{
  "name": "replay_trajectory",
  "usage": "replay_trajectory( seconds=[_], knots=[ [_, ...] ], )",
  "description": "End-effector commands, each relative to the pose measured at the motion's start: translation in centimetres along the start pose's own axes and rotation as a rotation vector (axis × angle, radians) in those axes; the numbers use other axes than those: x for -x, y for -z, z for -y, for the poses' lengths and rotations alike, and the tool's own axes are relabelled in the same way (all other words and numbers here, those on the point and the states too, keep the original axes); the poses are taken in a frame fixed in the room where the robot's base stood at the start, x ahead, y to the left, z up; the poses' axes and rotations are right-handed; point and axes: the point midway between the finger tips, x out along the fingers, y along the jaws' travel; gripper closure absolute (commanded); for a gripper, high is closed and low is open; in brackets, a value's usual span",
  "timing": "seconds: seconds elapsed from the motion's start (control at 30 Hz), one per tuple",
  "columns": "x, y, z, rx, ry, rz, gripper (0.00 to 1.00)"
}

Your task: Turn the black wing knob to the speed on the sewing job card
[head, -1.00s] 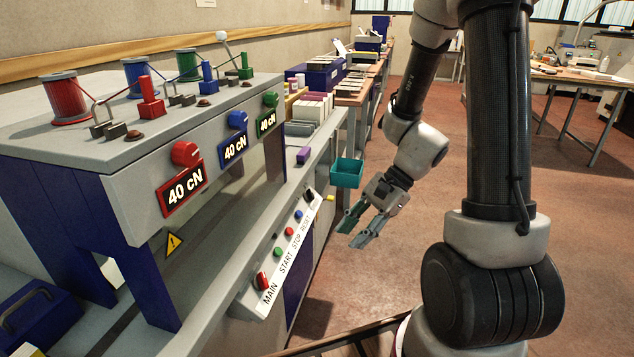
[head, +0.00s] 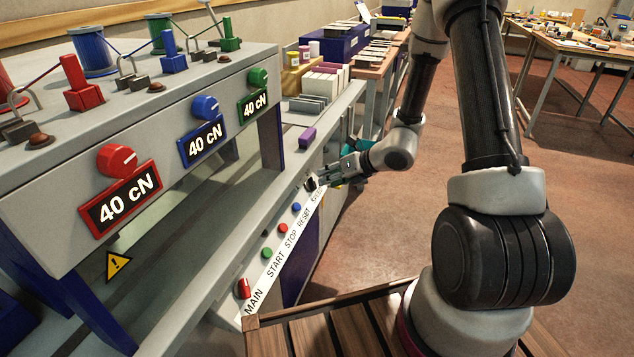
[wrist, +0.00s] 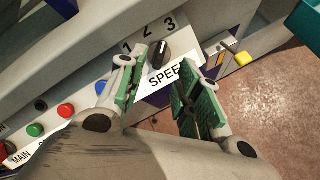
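The black wing knob (wrist: 160,50) shows in the wrist view on the sloping panel, above the word SPEED and below the numbers 1, 2 and 3. Its white mark seems to point up toward the 2 or 3; I cannot tell which. In the head view the knob (head: 312,183) is small at the far end of the panel, at my fingertips. My gripper (wrist: 160,85) is open, its green-padded fingers on either side of the SPEED label, with the knob just ahead of the gap. In the head view my gripper (head: 326,178) reaches in from the right. I cannot make out a job card.
Red main switch (head: 244,288), green (head: 267,252), red (head: 283,228) and blue (head: 296,207) buttons line the panel. A yellow piece (wrist: 243,58) sticks out right of the knob. A teal bin (wrist: 303,20) hangs close by.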

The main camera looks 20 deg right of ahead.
Motion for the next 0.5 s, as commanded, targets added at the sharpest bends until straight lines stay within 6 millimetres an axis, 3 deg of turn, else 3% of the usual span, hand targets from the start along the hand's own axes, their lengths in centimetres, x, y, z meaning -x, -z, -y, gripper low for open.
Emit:
replay_trajectory(
  seconds=[0.3, 0.5],
  knots=[
    [-5.2, 0.2, -0.1, 0.003, -0.002, -0.003, 0.66],
    [-6.7, 0.1, -0.1, 0.004, -0.002, -0.002, 0.66]
  ],
)
